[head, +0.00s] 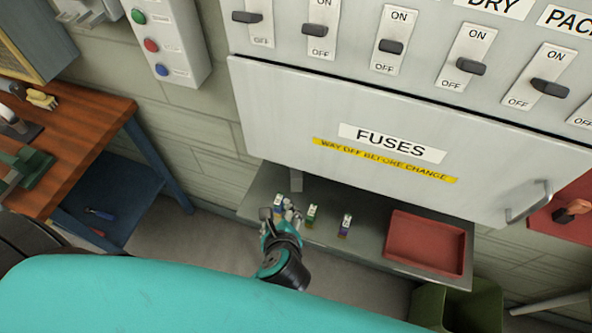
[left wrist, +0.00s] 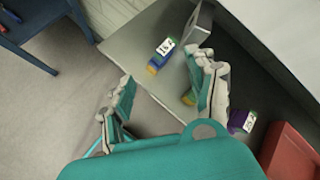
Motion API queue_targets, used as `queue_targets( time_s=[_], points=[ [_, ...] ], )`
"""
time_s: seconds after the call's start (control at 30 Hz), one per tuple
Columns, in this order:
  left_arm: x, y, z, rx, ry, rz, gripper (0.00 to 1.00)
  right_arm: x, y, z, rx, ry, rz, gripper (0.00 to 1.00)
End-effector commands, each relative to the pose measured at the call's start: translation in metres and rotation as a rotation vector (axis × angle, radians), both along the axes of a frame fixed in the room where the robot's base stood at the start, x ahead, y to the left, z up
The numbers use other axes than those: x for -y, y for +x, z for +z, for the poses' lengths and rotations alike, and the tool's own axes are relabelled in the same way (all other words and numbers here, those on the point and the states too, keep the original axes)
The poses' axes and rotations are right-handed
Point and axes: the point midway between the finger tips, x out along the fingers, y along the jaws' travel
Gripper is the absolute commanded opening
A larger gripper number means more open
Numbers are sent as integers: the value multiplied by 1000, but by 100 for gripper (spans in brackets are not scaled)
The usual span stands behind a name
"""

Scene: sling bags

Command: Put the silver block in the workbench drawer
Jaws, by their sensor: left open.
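A small grey, silver-looking block (head: 296,180) stands at the back of the grey shelf (head: 262,193), under the fuse panel. It also shows at the top of the left wrist view (left wrist: 198,22), beyond the right-hand finger, and nothing holds it. My left gripper (head: 284,211) is open over the front left of the shelf, nearer than the block. My right gripper is not in view.
A red tray (head: 398,258) is at right. The "FUSES" panel (head: 300,105) overhangs the shelf. A green bin (head: 470,308) is below. Floor between bench and shelf is clear.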

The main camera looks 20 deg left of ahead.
Motion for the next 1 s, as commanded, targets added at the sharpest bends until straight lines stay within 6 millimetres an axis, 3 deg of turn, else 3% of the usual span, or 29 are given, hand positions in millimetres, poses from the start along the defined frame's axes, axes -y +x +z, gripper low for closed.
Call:
queue_targets(
  time_s=[0.13, 0.33, 0.8, 1.0],
  points=[
    [28, 13, 26, 16, 338, -286, 58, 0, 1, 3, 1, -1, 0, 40],
    [43, 22, 40, 24, 537, -424, 58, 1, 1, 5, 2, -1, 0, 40],
    [14, 97, -3, 23, 544, -428, 58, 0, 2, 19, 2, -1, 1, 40],
    [9, 113, -14, 22, 541, -428, 58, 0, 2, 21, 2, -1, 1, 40]
  ],
)
